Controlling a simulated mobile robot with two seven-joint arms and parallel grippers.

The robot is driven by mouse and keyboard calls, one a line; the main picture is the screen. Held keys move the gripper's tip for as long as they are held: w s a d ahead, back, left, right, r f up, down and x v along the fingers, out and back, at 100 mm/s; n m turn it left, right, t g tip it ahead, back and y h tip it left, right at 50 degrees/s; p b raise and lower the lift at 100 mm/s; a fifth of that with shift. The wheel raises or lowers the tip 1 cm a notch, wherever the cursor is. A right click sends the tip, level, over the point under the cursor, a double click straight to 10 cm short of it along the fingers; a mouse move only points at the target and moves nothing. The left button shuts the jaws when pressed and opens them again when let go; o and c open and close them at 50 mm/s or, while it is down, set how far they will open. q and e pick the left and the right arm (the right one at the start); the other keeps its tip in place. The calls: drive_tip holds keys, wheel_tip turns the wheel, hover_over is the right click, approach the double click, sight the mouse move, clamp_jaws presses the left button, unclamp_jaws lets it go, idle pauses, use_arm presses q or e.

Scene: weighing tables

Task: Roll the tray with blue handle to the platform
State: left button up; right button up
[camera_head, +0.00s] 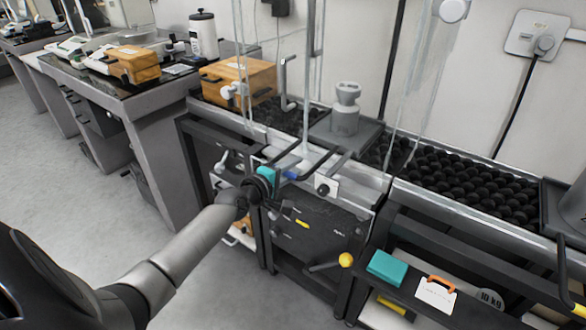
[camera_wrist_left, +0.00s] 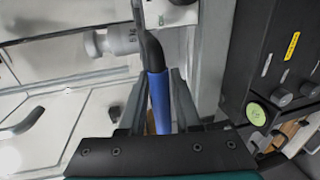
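The grey tray (camera_head: 318,131) sits on the rail counter, with a grey cylindrical weight (camera_head: 346,108) on it. Its black bar frame reaches toward me and carries a blue handle (camera_head: 290,174). The handle also shows in the left wrist view (camera_wrist_left: 159,101), lying lengthwise between the fingers. My left gripper (camera_wrist_left: 159,92) is at this handle, its fingers close on both sides and seemingly shut on it. In the head view the left gripper (camera_head: 284,174) is at the counter's front edge. The exact finger contact is partly hidden. My right gripper is not in view.
A roller platform (camera_head: 460,170) of black balls stretches right along the counter. Another tray (camera_head: 562,205) stands at the far right. An orange wooden box (camera_head: 237,80) sits at left. Below is a black control panel (camera_head: 310,225) with a yellow-knobbed lever (camera_head: 345,260). Thin upright posts rise near the tray.

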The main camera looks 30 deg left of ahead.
use_arm(q)
drive_tip(key=shift+o, duration=1)
drive_tip(key=shift+s, duration=0.1)
drive_tip(key=shift+s, duration=0.25)
drive_tip(key=p+v, duration=0.2)
drive_tip(key=v, duration=0.3)
drive_tip(key=shift+s, duration=0.15)
drive_tip(key=p, duration=0.2)
approach(284, 174)
drive_tip(key=shift+v, duration=0.8)
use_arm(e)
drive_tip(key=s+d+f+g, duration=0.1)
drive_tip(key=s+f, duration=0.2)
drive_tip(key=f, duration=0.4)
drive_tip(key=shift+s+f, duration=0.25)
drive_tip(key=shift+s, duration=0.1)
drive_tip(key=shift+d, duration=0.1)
